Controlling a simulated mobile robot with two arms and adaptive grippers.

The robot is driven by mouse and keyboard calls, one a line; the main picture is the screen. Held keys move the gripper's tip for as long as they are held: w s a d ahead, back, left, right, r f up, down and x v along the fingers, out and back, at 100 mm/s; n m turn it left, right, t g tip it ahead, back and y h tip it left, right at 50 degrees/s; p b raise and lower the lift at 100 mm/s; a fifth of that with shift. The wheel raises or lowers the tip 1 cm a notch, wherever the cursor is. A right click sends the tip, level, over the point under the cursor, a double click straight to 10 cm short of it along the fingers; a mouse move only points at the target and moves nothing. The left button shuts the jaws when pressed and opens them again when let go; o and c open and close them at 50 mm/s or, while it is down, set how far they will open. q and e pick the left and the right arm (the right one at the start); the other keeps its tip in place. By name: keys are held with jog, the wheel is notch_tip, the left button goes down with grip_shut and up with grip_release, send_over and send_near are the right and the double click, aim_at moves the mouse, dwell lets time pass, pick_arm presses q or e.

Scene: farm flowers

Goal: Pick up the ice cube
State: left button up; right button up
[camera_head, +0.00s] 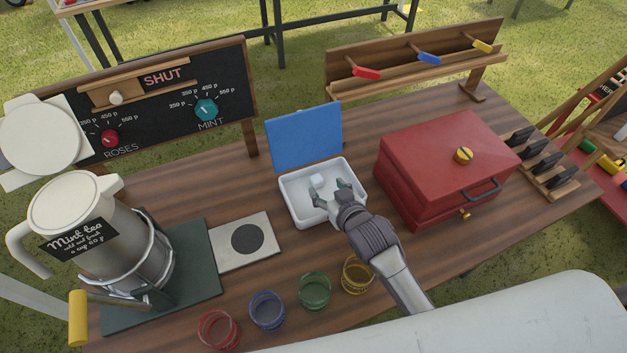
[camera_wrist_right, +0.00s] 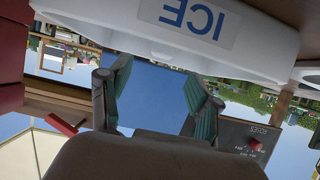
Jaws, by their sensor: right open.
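A small whitish ice cube (camera_head: 317,180) lies in the white ice box (camera_head: 291,207), toward its back, in the head view. The box's blue lid (camera_head: 305,136) stands open behind it. My right gripper (camera_head: 331,190) reaches over the box from the front right, its fingers apart and empty. The cube is just beyond the left fingertip; I cannot tell whether they touch. In the right wrist view, the open fingers (camera_wrist_right: 160,95) frame the blue lid, and the box wall (camera_wrist_right: 270,45) bears an upside-down ICE label. I cannot make out the cube surely there. My left gripper is not seen.
A red chest (camera_head: 440,150) stands right of the box. A mint tea jug (camera_head: 85,225) stands left, beside a pale plate with a dark disc (camera_head: 247,238). Red, blue, green and yellow glasses (camera_head: 315,290) line the front. A chalkboard (camera_head: 200,90) stands behind.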

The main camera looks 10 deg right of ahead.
aim_at(318, 180)
jog(key=x, duration=0.3)
jog(key=shift+w+a+p, duration=0.15)
jog(key=shift+w+p, duration=0.05)
jog(key=shift+p, duration=0.15)
jog(key=x, duration=0.4)
jog(key=shift+f, duration=0.25)
jog(key=c, duration=1)
